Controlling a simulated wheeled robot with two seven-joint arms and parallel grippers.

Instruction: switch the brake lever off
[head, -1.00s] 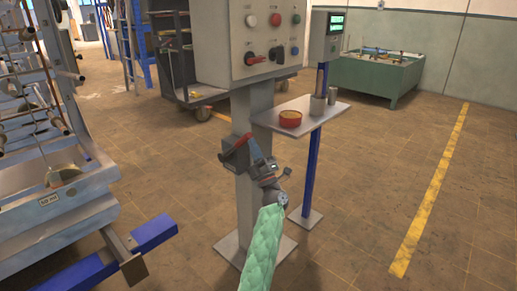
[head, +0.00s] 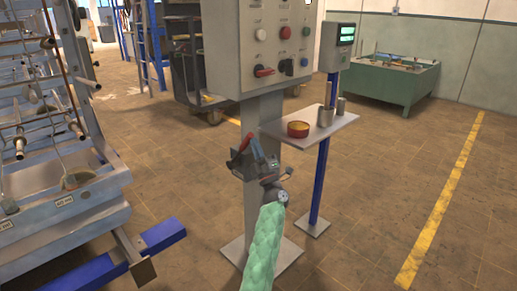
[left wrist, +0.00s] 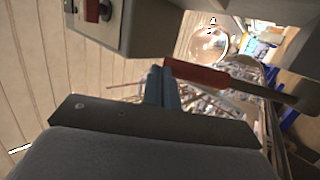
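The brake lever, with a red handle (head: 246,142), sits at a grey box on the post below the control cabinet in the head view. In the left wrist view the red handle (left wrist: 196,76) runs across the picture on a dark metal bar. My left gripper (head: 258,150) is right beside the handle. In the left wrist view its two blue-grey fingers (left wrist: 158,84) are close together with nothing between them, next to the near end of the handle. Whether they touch it I cannot tell. My right gripper is in neither view.
The control cabinet (head: 258,45) with coloured buttons stands above the lever. A metal machine frame (head: 60,225) stands at the left.

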